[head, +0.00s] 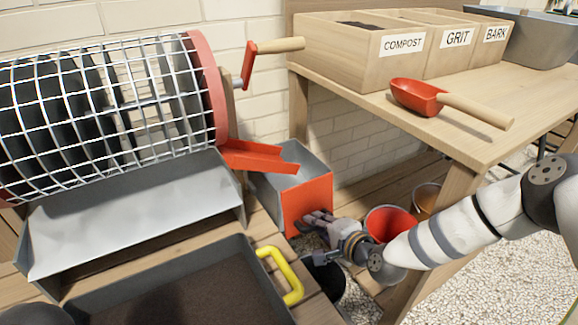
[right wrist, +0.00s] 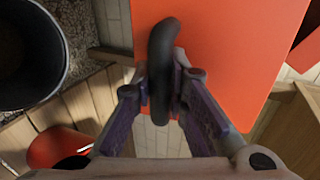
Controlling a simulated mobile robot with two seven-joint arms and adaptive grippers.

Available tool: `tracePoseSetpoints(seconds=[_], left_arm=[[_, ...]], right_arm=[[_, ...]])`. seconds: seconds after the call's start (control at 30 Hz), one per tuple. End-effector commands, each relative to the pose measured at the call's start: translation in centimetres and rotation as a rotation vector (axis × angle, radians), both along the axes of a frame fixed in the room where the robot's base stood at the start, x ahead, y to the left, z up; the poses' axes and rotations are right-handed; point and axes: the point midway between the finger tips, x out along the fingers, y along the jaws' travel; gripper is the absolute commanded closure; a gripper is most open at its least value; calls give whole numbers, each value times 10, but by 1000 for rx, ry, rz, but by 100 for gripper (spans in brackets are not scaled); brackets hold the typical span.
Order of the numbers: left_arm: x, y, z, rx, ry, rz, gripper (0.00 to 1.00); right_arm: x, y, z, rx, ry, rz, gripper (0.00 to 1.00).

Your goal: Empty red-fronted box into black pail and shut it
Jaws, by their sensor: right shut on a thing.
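The red-fronted box (head: 308,203) has grey walls and stands below the red chute of the drum. Its red front also fills the upper middle of the right wrist view (right wrist: 225,50). My right gripper (head: 318,222) is at the front's lower part, shut on the dark curved handle (right wrist: 160,60). The black pail (head: 326,284) is below my right gripper and partly hidden by it. Its open top shows at the upper left of the right wrist view (right wrist: 30,45). What is inside the box is hard to make out. My left gripper is not in view.
A wire drum (head: 110,100) with a red crank (head: 250,62) stands at left above a grey tray (head: 130,215). A yellow handle (head: 285,275) sticks up beside the pail. A red bucket (head: 390,222) is behind my right arm. A scoop (head: 415,97) lies on the bench.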

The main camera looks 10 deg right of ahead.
Motion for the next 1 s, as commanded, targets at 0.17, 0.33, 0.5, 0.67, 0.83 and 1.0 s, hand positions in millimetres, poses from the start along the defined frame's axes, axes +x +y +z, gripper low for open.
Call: tracePoseSetpoints(seconds=[0.17,0.33,0.5,0.67,0.83,1.0], left_arm=[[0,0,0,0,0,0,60],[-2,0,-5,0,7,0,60],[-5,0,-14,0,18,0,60],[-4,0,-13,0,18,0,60],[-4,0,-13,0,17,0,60],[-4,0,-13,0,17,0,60]], right_arm=[[-9,3,-11,-3,30,12,100],[-6,3,-17,-4,33,12,100],[2,5,-24,-5,34,11,100],[4,5,-22,-5,33,10,63],[6,4,-19,-4,25,8,50],[8,4,-16,-3,19,5,50]])
